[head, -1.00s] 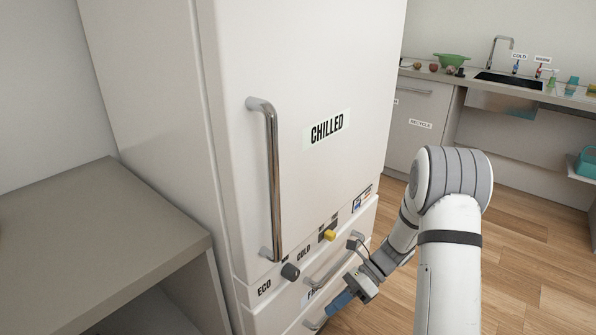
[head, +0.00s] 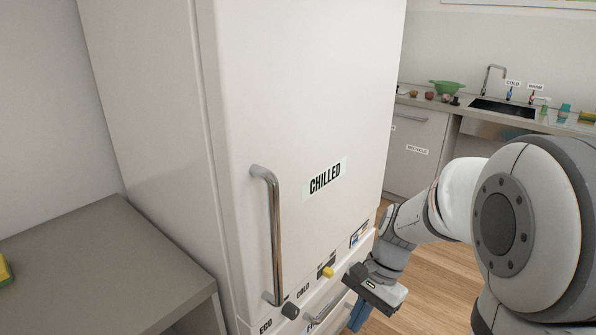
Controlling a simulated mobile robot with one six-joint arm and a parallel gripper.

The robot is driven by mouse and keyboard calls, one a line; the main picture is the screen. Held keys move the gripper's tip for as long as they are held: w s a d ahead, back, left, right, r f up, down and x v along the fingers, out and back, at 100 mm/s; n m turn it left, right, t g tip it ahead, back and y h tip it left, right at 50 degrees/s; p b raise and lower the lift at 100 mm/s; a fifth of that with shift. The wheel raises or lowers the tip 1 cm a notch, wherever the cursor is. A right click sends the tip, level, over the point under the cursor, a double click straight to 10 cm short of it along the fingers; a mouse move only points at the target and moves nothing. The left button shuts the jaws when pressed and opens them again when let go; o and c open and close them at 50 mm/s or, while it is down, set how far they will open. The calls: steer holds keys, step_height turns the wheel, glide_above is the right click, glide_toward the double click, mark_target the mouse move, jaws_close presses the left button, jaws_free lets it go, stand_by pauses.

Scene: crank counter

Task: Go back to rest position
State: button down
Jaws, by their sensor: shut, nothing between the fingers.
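My gripper (head: 358,316) is at the lower middle of the head view, in front of the lower part of the fridge (head: 300,110). Its blue fingers point down and are shut with nothing between them. My arm comes in from the right. The fridge's upper door carries a CHILLED label and a tall metal handle (head: 272,235). Below it are a dark knob (head: 290,311), a yellow knob (head: 328,272) and a lower handle (head: 325,308), partly hidden at the bottom edge. I cannot tell whether the fingers touch the lower front.
A grey counter (head: 90,265) stands at the left, with a yellow-green sponge (head: 4,270) at its edge. Behind, a kitchen counter holds a sink (head: 503,107), a green colander (head: 447,87) and small items. Wooden floor (head: 440,270) shows between the fridge and my arm.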

steer(key=s+d+r+n+t+h+p, duration=0.1)
steer(key=s+r+n+t+h+p, duration=0.1)
steer(key=r, duration=0.5)
steer(key=s+d+r+n+t+h+p, duration=0.1)
steer(key=s+d+r+n+t+p, duration=0.1)
steer(key=s+r+n+p, duration=0.3)
step_height(320, 180, up, 3)
steer(key=shift+d+n+t+h+p, duration=0.2)
steer(key=shift+n+t+h+p, duration=0.15)
steer(key=shift+n+t, duration=0.5)
steer(key=shift+a, duration=0.1)
